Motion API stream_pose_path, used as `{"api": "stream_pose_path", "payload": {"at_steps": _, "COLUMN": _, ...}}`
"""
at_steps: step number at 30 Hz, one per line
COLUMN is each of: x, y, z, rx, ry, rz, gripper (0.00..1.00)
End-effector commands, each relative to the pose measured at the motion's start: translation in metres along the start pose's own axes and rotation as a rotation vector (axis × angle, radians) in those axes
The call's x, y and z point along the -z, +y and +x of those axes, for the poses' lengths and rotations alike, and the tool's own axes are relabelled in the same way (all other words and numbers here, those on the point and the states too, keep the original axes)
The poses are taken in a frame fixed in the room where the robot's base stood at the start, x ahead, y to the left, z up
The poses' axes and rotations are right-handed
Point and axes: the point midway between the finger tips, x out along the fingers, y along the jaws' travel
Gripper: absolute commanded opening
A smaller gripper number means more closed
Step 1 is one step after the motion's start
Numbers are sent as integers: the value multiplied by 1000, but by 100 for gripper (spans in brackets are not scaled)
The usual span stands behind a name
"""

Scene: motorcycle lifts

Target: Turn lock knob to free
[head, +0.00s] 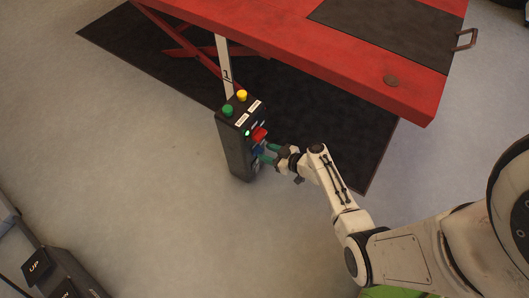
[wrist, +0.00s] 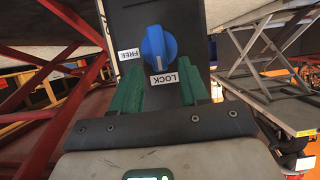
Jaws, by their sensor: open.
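The blue lock knob (wrist: 158,47) sits on the dark face of the control box. In the wrist view its white pointer line is toward the LOCK label (wrist: 164,78); the FREE label (wrist: 129,53) is to its left. The control box (head: 235,148) stands on the floor by the red lift, and the blue knob (head: 257,150) shows small on its side in the head view. My gripper (wrist: 160,88) is open, its green fingers apart and short of the knob, one on each side of it in the picture. In the head view my gripper (head: 269,153) is close to the box face.
A red switch (head: 259,134) is just above the knob. Green (head: 228,110) and yellow (head: 241,95) buttons are on the box top. The red lift table (head: 330,52) overhangs behind, above a black mat (head: 300,115). Open grey floor (head: 140,165) lies left of the box.

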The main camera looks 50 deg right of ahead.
Motion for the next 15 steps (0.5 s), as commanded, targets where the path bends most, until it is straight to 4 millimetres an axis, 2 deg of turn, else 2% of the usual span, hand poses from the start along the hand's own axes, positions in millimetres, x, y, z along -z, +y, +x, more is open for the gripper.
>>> {"api": "stream_pose_path", "payload": {"at_steps": 3, "x": -1, "y": 0, "z": 14, "rx": 0, "ry": 0, "rz": -1, "gripper": 45}}
{"api": "stream_pose_path", "payload": {"at_steps": 6, "x": -1, "y": 0, "z": 19, "rx": 1, "ry": 0, "rz": -1, "gripper": 45}}
{"api": "stream_pose_path", "payload": {"at_steps": 15, "x": 0, "y": 0, "z": 21, "rx": 0, "ry": -1, "rz": 0, "gripper": 45}}
